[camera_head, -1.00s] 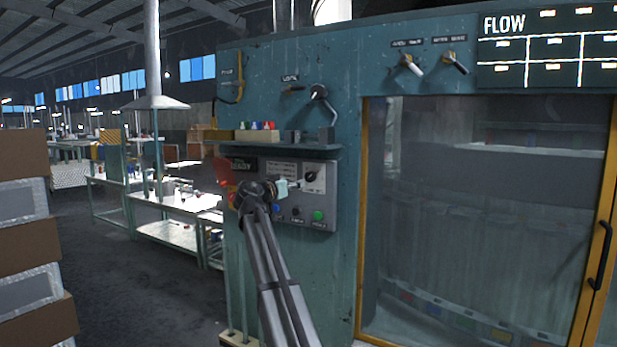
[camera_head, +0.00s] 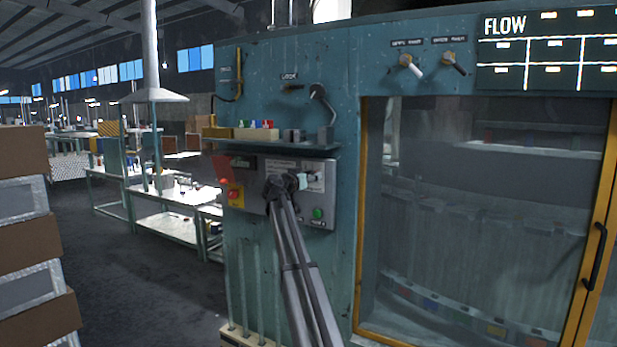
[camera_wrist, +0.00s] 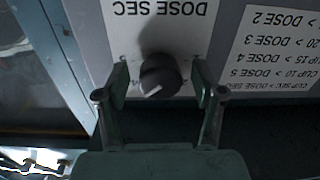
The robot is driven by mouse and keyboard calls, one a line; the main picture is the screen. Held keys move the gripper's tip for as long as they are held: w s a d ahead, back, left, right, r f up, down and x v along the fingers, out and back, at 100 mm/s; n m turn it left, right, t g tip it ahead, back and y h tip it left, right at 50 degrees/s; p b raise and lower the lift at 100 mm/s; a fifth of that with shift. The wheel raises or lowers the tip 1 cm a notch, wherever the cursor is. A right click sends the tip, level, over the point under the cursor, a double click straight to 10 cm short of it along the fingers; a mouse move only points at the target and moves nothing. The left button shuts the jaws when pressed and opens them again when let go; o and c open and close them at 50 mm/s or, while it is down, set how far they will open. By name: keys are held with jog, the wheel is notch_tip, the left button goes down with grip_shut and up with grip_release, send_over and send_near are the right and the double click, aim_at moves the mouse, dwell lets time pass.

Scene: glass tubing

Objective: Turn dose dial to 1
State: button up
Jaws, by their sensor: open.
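The dose dial (camera_wrist: 160,76) is a dark round knob on a light grey panel, under the upside-down label DOSE SEC (camera_wrist: 159,9). Its white pointer line points toward the lower left in the wrist view. Small marks around it are too blurred to read. My gripper (camera_wrist: 161,84) is open, with one green finger on each side of the dial. Gaps show between the fingers and the dial. In the head view my gripper (camera_head: 304,182) is at the upper right of the control panel (camera_head: 258,203) and largely covers the dial.
An upside-down dose chart (camera_wrist: 272,55) is beside the dial. A red-and-yellow stop button (camera_head: 235,196) and a green button (camera_head: 318,213) are on the panel. A shelf (camera_head: 290,146) with small blocks juts out above. A glazed, yellow-framed door (camera_head: 364,230) stands to the right.

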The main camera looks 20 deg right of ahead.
jog(key=c, duration=1.1)
jog(key=shift+c, duration=0.2)
